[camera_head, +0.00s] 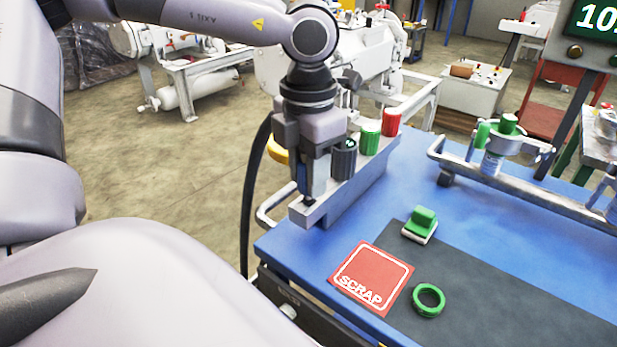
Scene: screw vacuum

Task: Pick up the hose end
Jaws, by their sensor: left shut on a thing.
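A black hose (252,190) runs down beside the blue table's left corner. Its upper part passes behind my left gripper (309,192). My left gripper points down at the left end of a grey rack (345,195) and is shut on the hose end, which its fingers mostly hide. The gripper is close to the rack's top; I cannot tell whether they touch. My right gripper is not in view.
The rack holds a dark cylinder (344,160), a green one (369,139) and a red one (391,122). On the blue table (400,180) lie a red SCRAP mat (366,271), a green ring (428,300) and a green block (420,222). A metal fixture (510,185) stands right.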

